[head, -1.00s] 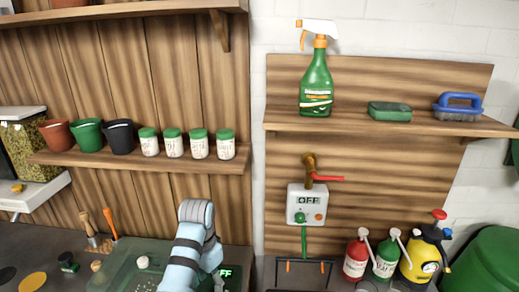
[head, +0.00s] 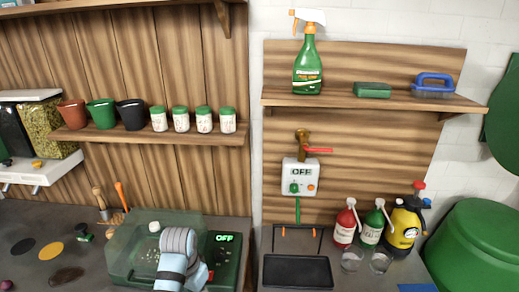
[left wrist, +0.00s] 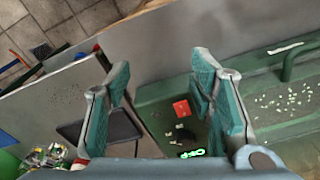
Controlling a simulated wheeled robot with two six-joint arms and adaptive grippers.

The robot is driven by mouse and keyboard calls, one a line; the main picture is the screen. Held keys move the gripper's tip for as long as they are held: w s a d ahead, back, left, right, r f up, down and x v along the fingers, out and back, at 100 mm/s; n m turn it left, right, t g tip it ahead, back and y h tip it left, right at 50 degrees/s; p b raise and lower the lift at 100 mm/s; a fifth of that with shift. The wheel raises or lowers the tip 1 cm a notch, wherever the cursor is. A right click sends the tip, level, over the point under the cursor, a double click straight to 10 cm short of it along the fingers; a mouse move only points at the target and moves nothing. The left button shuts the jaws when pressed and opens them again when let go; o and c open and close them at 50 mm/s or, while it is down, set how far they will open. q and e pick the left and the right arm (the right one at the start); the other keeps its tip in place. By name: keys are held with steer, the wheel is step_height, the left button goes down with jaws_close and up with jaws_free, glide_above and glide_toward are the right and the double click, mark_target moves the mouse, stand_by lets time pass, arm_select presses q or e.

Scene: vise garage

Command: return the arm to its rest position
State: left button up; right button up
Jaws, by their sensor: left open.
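My left arm (head: 178,258) rises from the bottom edge in the head view, in front of the green machine (head: 229,262) with a lit OFF display. My left gripper's jaws do not show in that view. In the left wrist view my left gripper (left wrist: 160,85) is open, its two teal-padded fingers wide apart with nothing between them. The green machine (left wrist: 160,97) lies beyond the fingers, with a red button (left wrist: 181,108) and pale seeds on its top. My right gripper is in neither view.
A dark tray (head: 298,271) lies right of the machine. Red and green bottles (head: 371,227) and a yellow sprayer (head: 404,232) stand further right, beside a green bin (head: 480,250). Tools (head: 121,196) stand behind the machine. A wall shelf (head: 150,133) holds pots and jars.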

arm_select(q)
steer(key=s+a+f+n+t, duration=0.1)
steer(key=s+a+f, duration=0.25)
steer(key=s, duration=0.25)
steer(key=s+a+f+n, duration=0.2)
steer(key=s+f, duration=0.2)
steer(key=s, duration=0.2)
steer(key=s+a+r+t+y, duration=0.15)
steer(key=s+r, duration=0.25)
steer(key=s, duration=1.1)
step_height(320, 180, down, 21)
steer(key=a+n+b, duration=0.1)
steer(key=a+b, duration=0.2)
steer(key=s+f+g+b, duration=0.2)
steer(key=s+f, duration=1.3)
steer(key=f, duration=0.2)
steer(key=shift+a+b, duration=0.15)
steer(key=shift+b, duration=0.25)
